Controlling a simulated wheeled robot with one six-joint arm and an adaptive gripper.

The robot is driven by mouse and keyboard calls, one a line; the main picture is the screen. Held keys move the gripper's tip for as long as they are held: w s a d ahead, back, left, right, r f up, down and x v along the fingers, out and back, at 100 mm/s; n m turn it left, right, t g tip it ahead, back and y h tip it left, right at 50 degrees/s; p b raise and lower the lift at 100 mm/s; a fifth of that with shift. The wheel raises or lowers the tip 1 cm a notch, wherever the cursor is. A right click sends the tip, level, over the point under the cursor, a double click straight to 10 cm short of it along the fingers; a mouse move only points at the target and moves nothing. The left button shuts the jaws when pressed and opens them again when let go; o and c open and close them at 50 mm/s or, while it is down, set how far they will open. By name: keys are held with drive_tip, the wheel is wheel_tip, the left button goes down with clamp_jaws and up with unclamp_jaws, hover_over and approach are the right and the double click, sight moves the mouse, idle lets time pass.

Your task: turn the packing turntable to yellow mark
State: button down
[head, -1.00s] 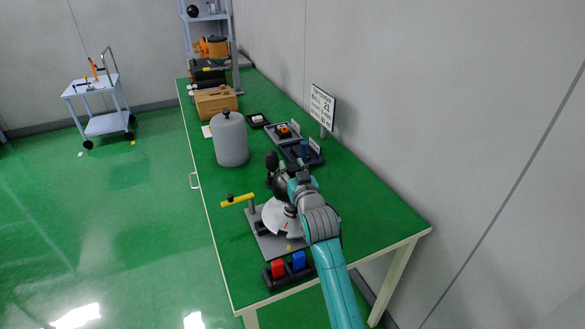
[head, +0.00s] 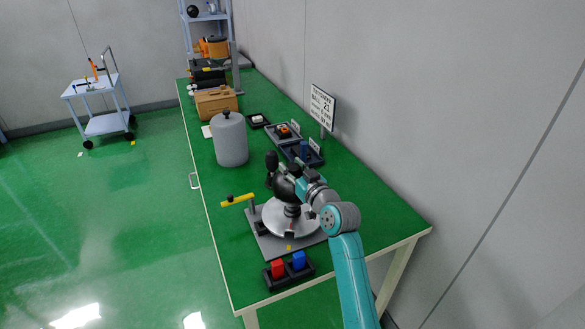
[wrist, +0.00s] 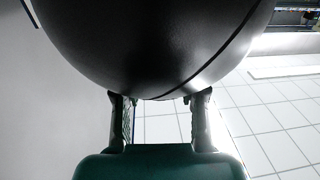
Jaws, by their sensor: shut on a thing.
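The packing turntable is a pale round disc (head: 272,218) on a grey square base plate (head: 266,243), near the table's front end. A small yellow mark (head: 289,248) lies on the plate's near edge. A dark rounded body (head: 285,188) stands above the disc. My gripper (head: 297,181) reaches it from the right. In the wrist view, my gripper (wrist: 160,105) has its fingers against a large dark rounded surface (wrist: 150,45); the exact contact is hidden.
A grey canister (head: 230,140) and dark trays (head: 303,154) stand behind. The table's right front is clear.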

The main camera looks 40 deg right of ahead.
drive_tip(key=c, duration=0.6)
unclamp_jaws()
drive_tip(key=shift+f, duration=0.1)
drive_tip(key=shift+c, duration=0.2)
drive_tip(key=s+a, duration=0.2)
drive_tip(key=s, duration=0.9)
drive_tip(key=shift+s, duration=0.4)
drive_tip(key=shift+a, duration=0.15)
